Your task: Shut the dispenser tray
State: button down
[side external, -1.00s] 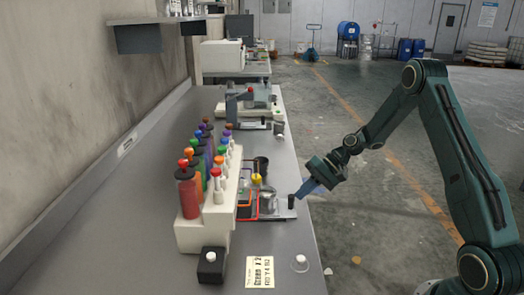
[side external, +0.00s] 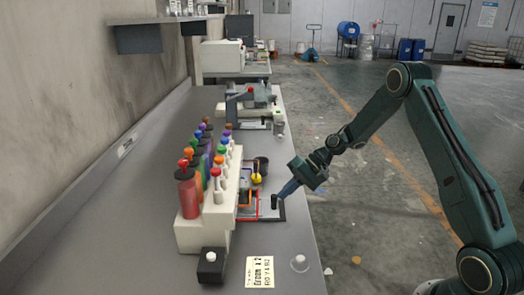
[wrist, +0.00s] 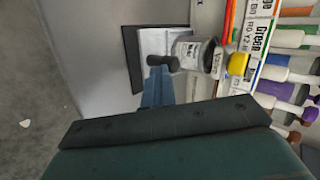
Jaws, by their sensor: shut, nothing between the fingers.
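The dispenser (side external: 205,235) is a white block with rows of coloured bottles along the bench. Its flat tray (side external: 270,215) sticks out on the right toward the bench edge, partly open. A short dark knob (side external: 275,201) stands upright on the tray's outer part; it also shows in the wrist view (wrist: 163,63). A clear jar with a label (wrist: 197,55) stands inward of the knob. My gripper (side external: 281,196) is shut and empty, its blue fingers pointing down at the knob's outer side. In the wrist view the fingertips (wrist: 155,78) appear to touch the knob.
A yellow-topped item (side external: 256,178) and a dark cup (side external: 261,164) stand behind the tray. A black box with a white button (side external: 211,265), a label card (side external: 260,272) and a small clear item (side external: 300,263) are nearer the camera. Open floor lies right of the bench.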

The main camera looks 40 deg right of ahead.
jog(key=shift+s+d, duration=0.1)
jog(key=shift+d, duration=0.25)
jog(key=s+d, duration=0.2)
jog(key=d, duration=0.1)
jog(key=shift+r, duration=0.2)
jog(key=v, duration=0.9)
jog(key=shift+d+r, duration=0.2)
jog(key=shift+a+r, duration=0.1)
jog(key=shift+a, duration=0.05)
jog(key=s+a+r+n+g+h, duration=0.1)
jog(key=s+a+r+n+h, duration=0.2)
jog(key=a+r, duration=0.4)
jog(key=s+a+r+n+h, duration=0.1)
jog(key=s+a+r+h, duration=0.1)
jog(key=s+a+r, duration=0.4)
jog(key=s+a+r+n+t+h, duration=0.1)
jog(key=s+a, duration=0.1)
jog(key=s, duration=0.6)
jog(key=s+a+r+n+h, duration=0.1)
jog(key=s+a+h, duration=0.1)
jog(key=s, duration=0.7)
jog(key=shift+s+a+r+t, duration=0.15)
jog(key=shift+a+r+t, duration=0.15)
jog(key=shift+a+t, duration=0.15)
